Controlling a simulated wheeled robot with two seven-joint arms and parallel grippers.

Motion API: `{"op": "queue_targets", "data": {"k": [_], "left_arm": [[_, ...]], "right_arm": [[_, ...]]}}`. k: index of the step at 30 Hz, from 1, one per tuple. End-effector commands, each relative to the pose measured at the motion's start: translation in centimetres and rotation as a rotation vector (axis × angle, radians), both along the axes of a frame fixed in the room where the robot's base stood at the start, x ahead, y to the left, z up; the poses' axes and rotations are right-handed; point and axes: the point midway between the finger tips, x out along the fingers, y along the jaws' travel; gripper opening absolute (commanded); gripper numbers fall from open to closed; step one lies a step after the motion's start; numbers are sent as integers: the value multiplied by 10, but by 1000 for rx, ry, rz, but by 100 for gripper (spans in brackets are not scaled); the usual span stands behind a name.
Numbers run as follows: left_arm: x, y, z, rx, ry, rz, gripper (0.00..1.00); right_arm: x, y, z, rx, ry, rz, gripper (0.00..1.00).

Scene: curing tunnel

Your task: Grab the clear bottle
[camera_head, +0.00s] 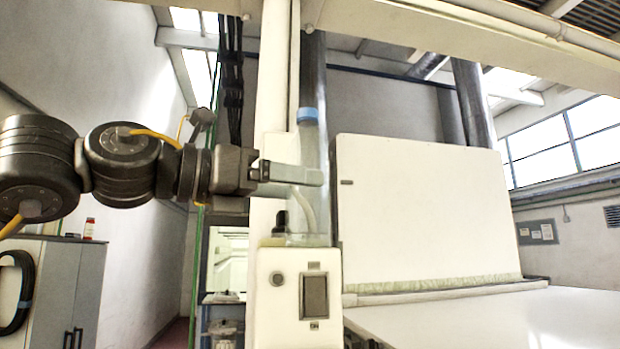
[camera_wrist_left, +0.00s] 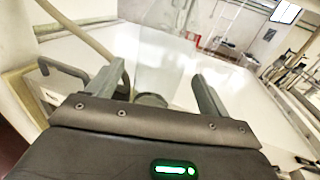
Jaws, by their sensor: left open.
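The clear bottle (camera_head: 315,215) stands upright in the head view. It is tall and see-through with a blue cap (camera_head: 307,115). It stands on a pale ledge of the machine. My left gripper (camera_head: 318,178) comes in from the left at about the bottle's mid-height, and a finger crosses in front of it. In the left wrist view my left gripper (camera_wrist_left: 172,80) is open. A see-through shape that looks like the clear bottle (camera_wrist_left: 150,55) shows between and beyond the fingers. Contact cannot be told. My right gripper is not in view.
A small dark-topped bottle (camera_head: 280,222) stands left of the clear bottle, below my gripper. A white upright post (camera_head: 272,90) rises behind my gripper. A large white panel (camera_head: 420,210) and a white flat surface (camera_head: 500,318) lie to the right. A grey cabinet (camera_head: 60,285) stands at left.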

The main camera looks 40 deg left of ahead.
Motion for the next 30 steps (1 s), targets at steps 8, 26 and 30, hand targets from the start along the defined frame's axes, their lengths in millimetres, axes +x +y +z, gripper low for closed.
{"op": "queue_targets", "data": {"k": [8,26,30], "left_arm": [[14,-6,4,0,3,-1,80],[50,-19,0,-1,-2,0,73],[50,-19,0,-2,-2,0,55]], "right_arm": [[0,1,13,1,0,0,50],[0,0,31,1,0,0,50],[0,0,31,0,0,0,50]]}}
